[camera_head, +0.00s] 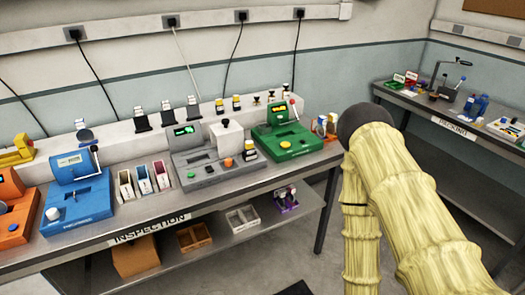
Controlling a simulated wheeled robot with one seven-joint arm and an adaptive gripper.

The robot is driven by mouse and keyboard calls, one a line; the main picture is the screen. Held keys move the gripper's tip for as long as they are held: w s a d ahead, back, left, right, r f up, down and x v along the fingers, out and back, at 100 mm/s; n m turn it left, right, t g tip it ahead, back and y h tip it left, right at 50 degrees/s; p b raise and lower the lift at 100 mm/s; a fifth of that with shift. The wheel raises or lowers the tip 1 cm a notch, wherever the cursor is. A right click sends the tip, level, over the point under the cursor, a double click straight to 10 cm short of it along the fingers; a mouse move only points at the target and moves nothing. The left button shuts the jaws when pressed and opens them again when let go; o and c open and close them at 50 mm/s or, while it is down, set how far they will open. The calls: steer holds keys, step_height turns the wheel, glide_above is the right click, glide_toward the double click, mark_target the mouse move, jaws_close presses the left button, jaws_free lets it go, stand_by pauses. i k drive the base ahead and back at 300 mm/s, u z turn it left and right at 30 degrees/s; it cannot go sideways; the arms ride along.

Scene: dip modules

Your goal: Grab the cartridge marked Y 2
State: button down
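I cannot read a Y 2 mark on anything in the head view. Small dark cartridge-like pieces with yellow and white parts (236,103) stand on the raised white ledge behind the machines. A similar piece (249,151) stands by the right side of the grey machine (205,165). Several white-topped pieces on black stands (140,117) are on the ledge further left. My arm, in a yellow sleeve with a dark joint, fills the right of the view. Its sleeve runs down out of the bottom edge, and my gripper does not show.
The inspection bench (150,222) also carries orange, blue (78,195) and green (285,140) machines and narrow upright bins (143,180). Open boxes (193,237) sit on its lower shelf. A second bench (440,110) with small items stands at the right. Floor shows between them.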

mark_target(248, 149)
steer(key=z, duration=1.85)
steer(key=i, duration=1.55)
steer(key=u, duration=3.1)
steer(key=i, duration=0.35)
steer(key=u, duration=0.1)
